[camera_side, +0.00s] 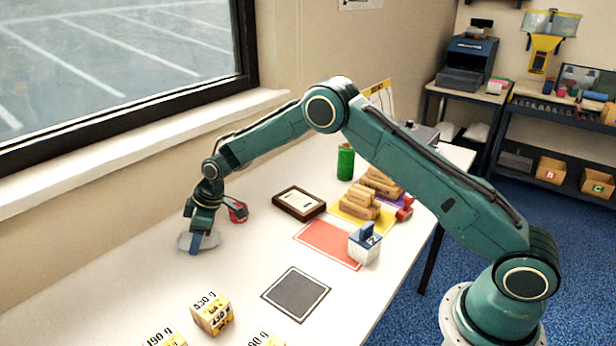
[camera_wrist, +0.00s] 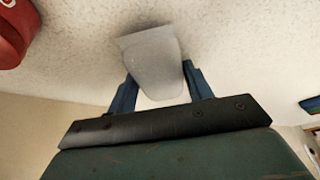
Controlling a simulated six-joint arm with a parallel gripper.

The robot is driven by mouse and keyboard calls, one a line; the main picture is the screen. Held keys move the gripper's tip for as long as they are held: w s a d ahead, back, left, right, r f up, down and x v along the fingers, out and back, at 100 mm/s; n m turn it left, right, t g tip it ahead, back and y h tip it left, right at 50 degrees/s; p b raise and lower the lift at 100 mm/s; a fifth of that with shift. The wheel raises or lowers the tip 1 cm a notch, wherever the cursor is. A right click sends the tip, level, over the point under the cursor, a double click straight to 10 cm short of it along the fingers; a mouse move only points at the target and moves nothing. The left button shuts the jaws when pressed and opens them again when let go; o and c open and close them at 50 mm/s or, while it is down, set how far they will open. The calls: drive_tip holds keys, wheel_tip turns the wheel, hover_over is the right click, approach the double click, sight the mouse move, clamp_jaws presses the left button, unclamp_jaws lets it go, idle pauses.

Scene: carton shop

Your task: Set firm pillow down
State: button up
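A pale grey, translucent pillow (camera_side: 213,243) shows under my gripper (camera_side: 195,244) near the window side of the white table. In the wrist view the pillow (camera_wrist: 152,60) sits between the two blue fingers of my gripper (camera_wrist: 157,72), with a finger against each side. My gripper is shut on it. The pillow is at or just above the tabletop; I cannot tell whether it touches. Part of it is hidden behind a finger in the side view.
A red object (camera_side: 237,211) lies close behind the gripper. A dark-framed device (camera_side: 299,204), red mat (camera_side: 318,236), blue-and-white item (camera_side: 364,246), green cylinder (camera_side: 345,162) and brown packages (camera_side: 360,203) stand rightward. A grey square (camera_side: 296,293) is bare. Yellow boxes (camera_side: 212,313) stand in front.

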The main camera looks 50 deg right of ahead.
drive_tip(key=o, duration=0.3)
drive_tip(key=shift+s+f, duration=0.1)
drive_tip(key=shift+f, duration=0.1)
drive_tip(key=shift+d, duration=0.15)
drive_tip(key=shift+f, duration=0.1)
drive_tip(key=shift+d, duration=0.1)
drive_tip(key=shift+d+r, duration=0.1)
drive_tip(key=shift+r, duration=0.7)
drive_tip(key=v, duration=1.1)
drive_tip(key=shift+r, duration=0.1)
